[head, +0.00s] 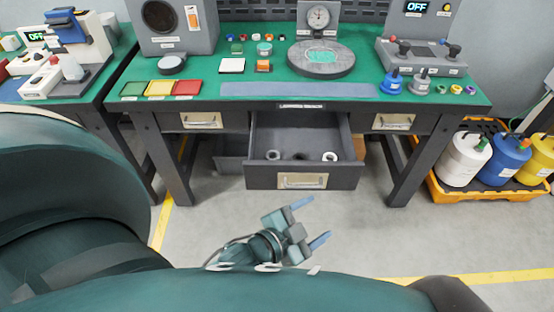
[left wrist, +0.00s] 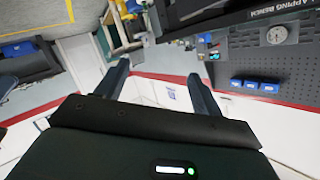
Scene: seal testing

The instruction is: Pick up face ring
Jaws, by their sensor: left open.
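Small ring-shaped parts lie in the open middle drawer (head: 262,177) of the bench in the head view. One is a pale ring (head: 330,157) at the drawer's right; a darker ring (head: 299,156) and another dark ring (head: 272,155) lie left of it. I cannot tell which is the face ring. My left gripper (head: 310,222) is open and empty, in front of and below the drawer, apart from it. Its spread fingers also show in the left wrist view (left wrist: 157,68), with no ring between them. My right gripper is not in view.
The green bench top (head: 270,88) holds a round plate (head: 321,60) with a dial gauge (head: 318,18), coloured trays (head: 160,88) and small parts. Coloured jugs (head: 508,158) stand in an orange tray on the floor at right. The floor before the drawer is clear.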

